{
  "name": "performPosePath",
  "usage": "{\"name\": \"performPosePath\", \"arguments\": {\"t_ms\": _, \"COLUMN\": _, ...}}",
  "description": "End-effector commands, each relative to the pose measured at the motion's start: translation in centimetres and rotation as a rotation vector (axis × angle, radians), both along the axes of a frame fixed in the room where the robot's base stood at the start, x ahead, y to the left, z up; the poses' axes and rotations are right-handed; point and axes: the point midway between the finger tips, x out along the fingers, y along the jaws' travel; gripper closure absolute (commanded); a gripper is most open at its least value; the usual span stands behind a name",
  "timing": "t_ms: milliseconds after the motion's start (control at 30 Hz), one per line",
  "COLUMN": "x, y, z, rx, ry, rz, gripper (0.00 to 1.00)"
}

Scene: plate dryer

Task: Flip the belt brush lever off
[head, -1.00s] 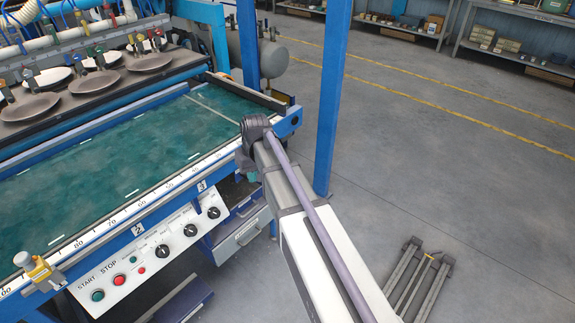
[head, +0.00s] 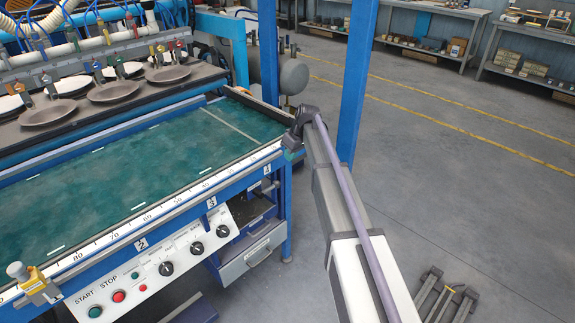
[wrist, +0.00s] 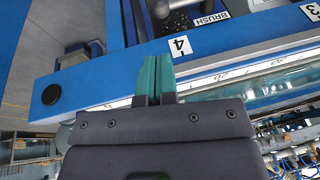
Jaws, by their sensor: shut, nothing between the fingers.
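A white label reading BRUSH (wrist: 212,19) shows at the top of the wrist view, on the machine's side beyond the blue rail. Beside it is a grey rounded part (wrist: 160,9), cut by the picture's top edge. I cannot tell whether this is the belt brush lever or how it is set. My gripper (wrist: 154,62) has teal fingers shut together with nothing between them. They are in front of the blue rail, near the 4 label, apart from the BRUSH label in the picture. In the head view my gripper (head: 289,154) is mostly hidden by my arm at the belt's right corner.
The blue rail (wrist: 115,72) crosses the wrist view. The green belt (head: 150,165) and plates (head: 115,91) lie left in the head view. A control panel (head: 150,272) and drawer (head: 253,251) are below. A blue post (head: 357,80) stands behind my arm.

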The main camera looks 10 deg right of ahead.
Motion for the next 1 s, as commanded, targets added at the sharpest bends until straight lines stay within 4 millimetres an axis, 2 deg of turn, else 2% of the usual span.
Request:
{"name": "performPosePath", "arguments": {"t_ms": 33, "x": 0.2, "y": 0.2, "z": -1.6, "rx": 0.000, "ry": 0.000, "rz": 0.001, "gripper": 1.00}}
{"name": "performPosePath", "arguments": {"t_ms": 500, "x": 1.8, "y": 2.9, "z": -11.1, "rx": 0.000, "ry": 0.000, "rz": 0.000, "gripper": 1.00}}
{"name": "performPosePath", "arguments": {"t_ms": 667, "x": 2.0, "y": 3.5, "z": -12.2, "rx": 0.000, "ry": 0.000, "rz": 0.000, "gripper": 1.00}}
{"name": "performPosePath", "arguments": {"t_ms": 1000, "x": 2.0, "y": 3.5, "z": -12.0, "rx": 0.000, "ry": 0.000, "rz": -0.001, "gripper": 1.00}}
